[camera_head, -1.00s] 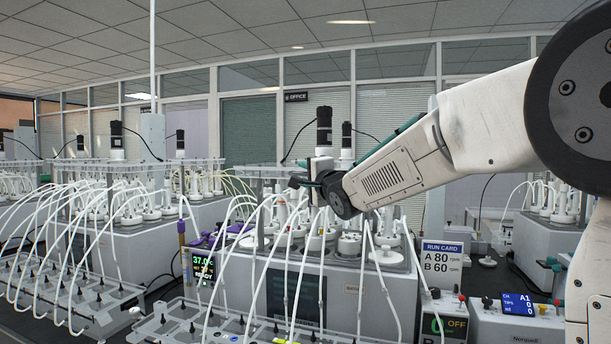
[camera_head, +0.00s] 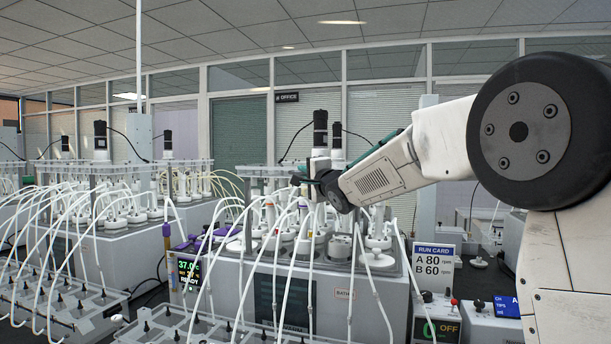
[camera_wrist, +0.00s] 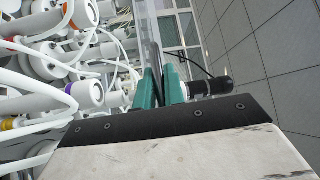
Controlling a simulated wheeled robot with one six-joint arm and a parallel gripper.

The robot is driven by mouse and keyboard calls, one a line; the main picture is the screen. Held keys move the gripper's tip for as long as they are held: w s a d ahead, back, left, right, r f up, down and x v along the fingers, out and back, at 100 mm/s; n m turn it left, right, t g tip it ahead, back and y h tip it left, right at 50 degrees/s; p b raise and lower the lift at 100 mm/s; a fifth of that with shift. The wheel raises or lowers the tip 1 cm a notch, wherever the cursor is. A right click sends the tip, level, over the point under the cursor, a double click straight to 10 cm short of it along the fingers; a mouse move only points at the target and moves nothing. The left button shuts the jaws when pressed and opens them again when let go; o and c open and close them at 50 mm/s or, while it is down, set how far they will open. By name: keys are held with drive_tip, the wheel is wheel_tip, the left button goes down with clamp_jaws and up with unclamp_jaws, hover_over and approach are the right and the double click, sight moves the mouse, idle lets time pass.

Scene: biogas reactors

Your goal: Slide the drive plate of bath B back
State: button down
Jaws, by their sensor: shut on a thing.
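Bath B (camera_head: 343,312) is the grey box at the centre of the head view; its label is only partly readable. Its clear drive plate (camera_head: 262,171) lies flat above the white vessels, and a black motor (camera_head: 320,128) stands upright above it. My gripper (camera_head: 303,180) is at the near right part of the plate, just below the motor. The exact contact is hidden in the head view.
White tubes (camera_head: 245,245) arch from the vessels to the front racks (camera_head: 60,290). A run card (camera_head: 435,258) and a small OFF unit (camera_head: 438,328) stand at the right. Another bath (camera_head: 135,245) stands at the left.

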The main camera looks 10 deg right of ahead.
drive_tip(key=shift+w+d, duration=0.1)
drive_tip(key=c, duration=1.5)
unclamp_jaws()
drive_tip(key=shift+v, duration=3.9)
